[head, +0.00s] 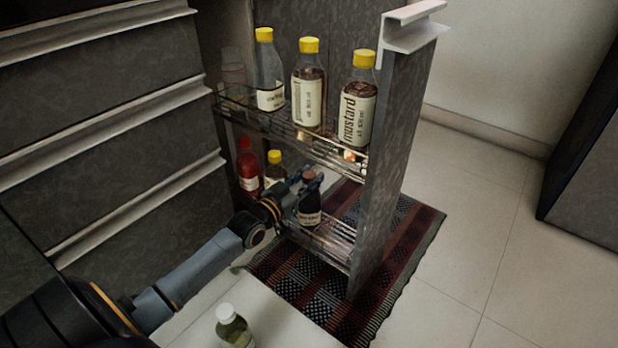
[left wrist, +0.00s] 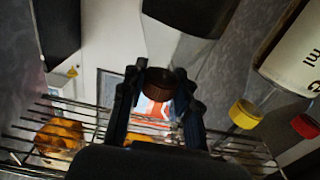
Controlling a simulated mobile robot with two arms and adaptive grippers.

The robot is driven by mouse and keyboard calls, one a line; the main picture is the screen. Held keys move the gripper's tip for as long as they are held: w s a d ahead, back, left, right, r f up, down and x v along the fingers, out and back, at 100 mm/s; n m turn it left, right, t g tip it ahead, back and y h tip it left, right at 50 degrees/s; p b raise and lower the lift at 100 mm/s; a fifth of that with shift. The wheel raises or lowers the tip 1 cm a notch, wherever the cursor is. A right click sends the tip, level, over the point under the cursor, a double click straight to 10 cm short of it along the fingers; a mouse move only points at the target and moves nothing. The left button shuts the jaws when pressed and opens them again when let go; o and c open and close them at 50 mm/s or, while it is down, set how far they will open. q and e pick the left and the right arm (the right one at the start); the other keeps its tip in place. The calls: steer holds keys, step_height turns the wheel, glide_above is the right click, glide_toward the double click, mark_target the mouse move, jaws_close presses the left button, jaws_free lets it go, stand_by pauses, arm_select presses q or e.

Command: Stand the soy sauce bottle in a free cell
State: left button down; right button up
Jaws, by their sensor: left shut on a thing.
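The soy sauce bottle (head: 309,208) is dark, with a pale label and a brown cap. My left gripper (head: 306,187) reaches in from the left and is shut on its upper part. The bottle looks close to upright at the lower wire basket (head: 335,240) of the pull-out rack; I cannot tell whether its base touches the basket floor. In the left wrist view the brown cap (left wrist: 160,83) shows between the two fingers of the gripper (left wrist: 158,98). My right gripper is not in view.
A red bottle (head: 248,168) and a yellow-capped bottle (head: 274,170) stand left in the lower basket. Its right end looks free. Mustard (head: 357,112) and other yellow-capped bottles stand in the upper basket (head: 280,130). A pale-capped bottle (head: 233,328) stands in the foreground. The rack's front panel (head: 390,150) bounds the right.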

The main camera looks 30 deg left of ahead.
arm_select(q)
steer(key=shift+r, duration=0.15)
steer(key=c, duration=0.9)
jaws_free()
steer(key=shift+f, duration=0.2)
steer(key=s+a, duration=0.1)
steer(key=s, duration=1.1)
steer(key=shift+r, duration=0.15)
